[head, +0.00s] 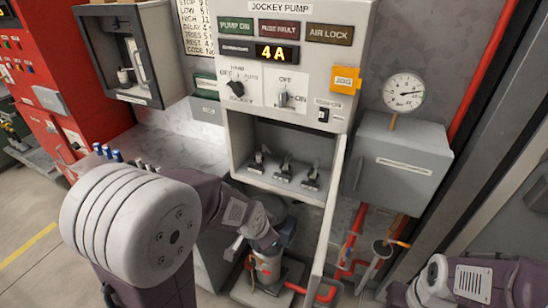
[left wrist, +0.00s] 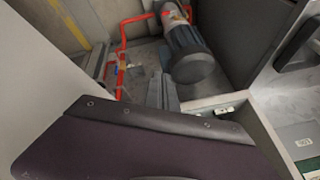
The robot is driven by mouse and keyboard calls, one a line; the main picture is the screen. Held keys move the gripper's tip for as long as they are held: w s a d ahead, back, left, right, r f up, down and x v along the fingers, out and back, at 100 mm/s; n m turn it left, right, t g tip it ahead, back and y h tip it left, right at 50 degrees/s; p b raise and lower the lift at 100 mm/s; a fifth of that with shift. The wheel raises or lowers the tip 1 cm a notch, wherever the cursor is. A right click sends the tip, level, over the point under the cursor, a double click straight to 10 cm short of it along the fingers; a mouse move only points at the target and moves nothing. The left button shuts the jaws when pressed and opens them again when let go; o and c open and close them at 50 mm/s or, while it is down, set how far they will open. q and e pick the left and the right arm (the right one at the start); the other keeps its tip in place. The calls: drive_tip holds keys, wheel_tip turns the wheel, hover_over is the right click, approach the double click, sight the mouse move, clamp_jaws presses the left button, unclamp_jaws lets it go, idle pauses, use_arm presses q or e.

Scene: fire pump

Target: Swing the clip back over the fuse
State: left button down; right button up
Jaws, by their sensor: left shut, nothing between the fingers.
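Three small clip-and-fuse units stand in a row in the open lower bay of the jockey pump cabinet (head: 240,130): the left unit (head: 260,158), the middle unit (head: 285,168) and the right unit (head: 311,178). They are too small to tell which clip is swung off its fuse. My left gripper (left wrist: 163,92) is shut and empty. In the head view, its arm reaches to below the bay, apart from the units. In the left wrist view, a small pale part (left wrist: 231,110) lies at the bay's edge, partly hidden. My right gripper is out of view; only its arm shows at bottom right.
The cabinet's narrow door (head: 328,225) hangs open at the right of the bay. A pump motor (left wrist: 190,60) with red pipes (left wrist: 121,55) stands below. A grey box with a gauge (head: 404,92) is at right, a red cabinet (head: 75,80) at left.

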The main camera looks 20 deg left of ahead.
use_arm(q)
drive_tip(key=w+a+r+m+t+b, duration=0.1)
drive_tip(key=w+r+m+t+b, duration=0.4)
drive_tip(key=w, duration=0.4)
drive_tip(key=w+a+r+m+t+b, duration=0.1)
drive_tip(key=w+r+m+t+b, duration=0.1)
drive_tip(key=w+m+t+b, duration=0.45)
drive_tip(key=w+a+f+t+b, duration=0.1)
drive_tip(key=w+a+f+b, duration=0.2)
drive_tip(key=b, duration=0.9)
wheel_tip(320, 180, down, 2)
drive_tip(key=shift+w+a, duration=0.4)
drive_tip(key=shift+a, duration=0.6)
drive_tip(key=w, duration=1)
drive_tip(key=shift+a, duration=0.1)
